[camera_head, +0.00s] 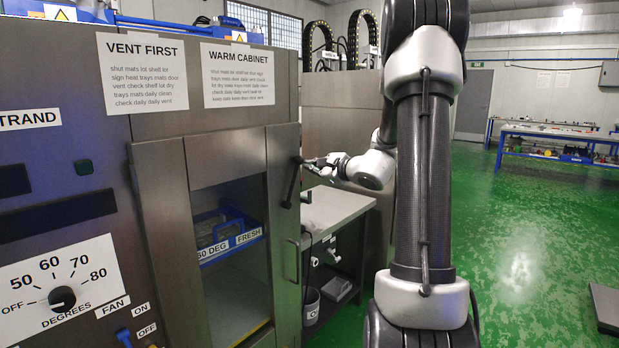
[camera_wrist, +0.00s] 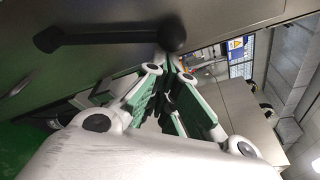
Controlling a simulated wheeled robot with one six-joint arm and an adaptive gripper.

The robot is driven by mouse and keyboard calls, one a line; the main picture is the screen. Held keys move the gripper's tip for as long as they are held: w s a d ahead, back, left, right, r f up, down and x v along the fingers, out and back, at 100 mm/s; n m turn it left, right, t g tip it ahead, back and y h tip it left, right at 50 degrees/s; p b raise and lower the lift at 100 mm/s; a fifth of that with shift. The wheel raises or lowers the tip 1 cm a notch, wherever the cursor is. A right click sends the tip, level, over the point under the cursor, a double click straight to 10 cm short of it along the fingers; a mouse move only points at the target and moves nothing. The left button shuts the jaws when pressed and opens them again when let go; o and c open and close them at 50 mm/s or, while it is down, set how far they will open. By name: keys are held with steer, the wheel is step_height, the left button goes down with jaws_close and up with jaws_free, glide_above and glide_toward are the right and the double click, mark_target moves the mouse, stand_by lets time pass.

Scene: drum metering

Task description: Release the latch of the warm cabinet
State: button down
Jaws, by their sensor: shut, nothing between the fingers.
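The warm cabinet (camera_head: 158,230) stands at the left, its windowed door (camera_head: 281,235) looking closed. The latch is a dark bar handle (camera_head: 291,184) on the door's right side, hanging down from its upper pivot and slightly tilted. In the wrist view the handle (camera_wrist: 105,38) lies across the upper left, its round pivot end just above the fingertips. My gripper (camera_head: 308,162) is shut and empty, its tips close to the pivot end. The wrist view shows the fingers (camera_wrist: 172,68) converging there; I cannot tell whether they touch it.
A blue tray (camera_head: 228,231) labelled 60 DEG and FRESH sits behind the window. A dial (camera_head: 62,298) and a blue fan switch (camera_head: 124,337) are at lower left. A grey side table (camera_head: 335,212) stands right of the door. Open green floor lies further right.

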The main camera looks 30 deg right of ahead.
mark_target(289, 162)
steer(key=shift+s+a+r+n+t, duration=0.1)
steer(key=shift+s+a+r+n, duration=0.3)
steer(key=shift+a, duration=0.6)
steer(key=shift+s+a+r+n+t, duration=0.1)
steer(key=shift+s+a+r+n, duration=0.25)
steer(key=shift+a, duration=0.6)
steer(key=shift+s+a+r+n+t, duration=0.1)
steer(key=shift+s+a+r+n, duration=0.3)
steer(key=shift+a, duration=0.6)
steer(key=shift+w, duration=0.1)
steer(key=s+d, duration=0.5)
steer(key=s, duration=0.5)
steer(key=shift+s+f, duration=0.15)
steer(key=shift+s, duration=0.15)
